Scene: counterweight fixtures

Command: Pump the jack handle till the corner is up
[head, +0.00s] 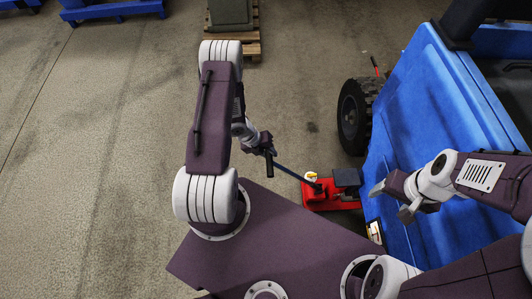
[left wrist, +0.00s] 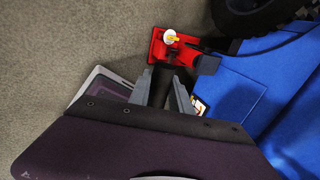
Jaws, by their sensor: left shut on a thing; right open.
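The red jack (head: 322,199) stands on the floor beside the blue vehicle body (head: 418,110), with a dark block on its right part. Its dark handle (head: 292,174) slants up and left from the jack to my left gripper (head: 268,150), which is shut on the handle's end. In the left wrist view the handle (left wrist: 159,90) runs between the two grey fingers toward the red jack base (left wrist: 156,48). A white and yellow round part sits on the jack. My right gripper (head: 390,201) is open and empty in front of the blue body. I cannot tell the corner's height.
A black tyre (head: 354,116) stands beside the blue body, beyond the jack. A grey block on a wooden pallet (head: 247,46) is at the top. Blue racks (head: 112,10) are at the top left. The concrete floor on the left is clear.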

